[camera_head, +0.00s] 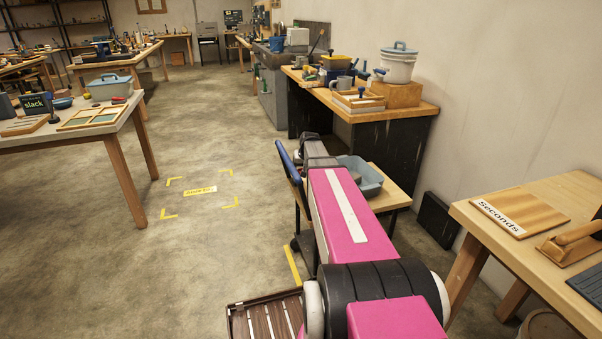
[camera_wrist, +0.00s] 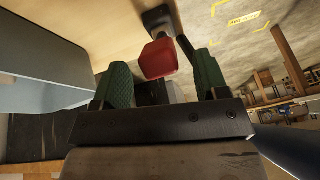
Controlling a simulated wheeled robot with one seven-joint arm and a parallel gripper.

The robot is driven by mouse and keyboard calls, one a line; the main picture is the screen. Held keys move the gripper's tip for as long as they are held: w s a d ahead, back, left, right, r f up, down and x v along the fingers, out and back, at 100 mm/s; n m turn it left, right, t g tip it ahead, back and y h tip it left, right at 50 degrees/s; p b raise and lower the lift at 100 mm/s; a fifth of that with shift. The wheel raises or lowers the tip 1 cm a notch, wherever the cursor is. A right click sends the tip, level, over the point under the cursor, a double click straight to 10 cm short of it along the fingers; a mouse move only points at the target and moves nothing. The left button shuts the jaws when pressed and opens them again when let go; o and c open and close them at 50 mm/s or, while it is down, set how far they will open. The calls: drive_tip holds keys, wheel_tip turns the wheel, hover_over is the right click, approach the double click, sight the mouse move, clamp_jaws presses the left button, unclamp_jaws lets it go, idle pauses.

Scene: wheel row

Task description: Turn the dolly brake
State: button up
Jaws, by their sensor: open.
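The dolly brake shows in the wrist view as a red block-shaped grip (camera_wrist: 158,58) on a dark mount (camera_wrist: 157,17) against a pale wooden surface. My gripper (camera_wrist: 162,80) has two green ribbed fingers, spread apart, with the red grip between and just beyond their tips. I cannot tell whether either finger touches it. In the head view my pink arm reaches over a low wooden-topped dolly (camera_head: 402,186) and hides much of it. The brake is hidden there.
A blue-grey bin (camera_head: 362,176) sits on the dolly top and fills the left of the wrist view. A workbench (camera_head: 372,116) stands behind, another table (camera_head: 545,192) to the right.

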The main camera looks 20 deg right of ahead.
drive_tip(key=shift+x, duration=1.4)
clamp_jaws()
drive_tip(key=shift+w+r+g, duration=0.3)
drive_tip(key=shift+w+g, duration=0.35)
drive_tip(key=shift+g, duration=0.1)
drive_tip(key=shift+w+r+g, duration=0.25)
drive_tip(key=shift+w+g, duration=0.35)
drive_tip(key=shift+g, duration=0.1)
drive_tip(key=shift+w+r+g, duration=0.3)
drive_tip(key=shift+w+g, duration=0.35)
drive_tip(key=shift+g, duration=0.1)
drive_tip(key=shift+w+r+g, duration=0.15)
drive_tip(key=shift+w+g, duration=0.7)
drive_tip(key=shift+g, duration=0.25)
drive_tip(key=shift+w+g, duration=0.6)
drive_tip(key=shift+g, duration=0.5)
unclamp_jaws()
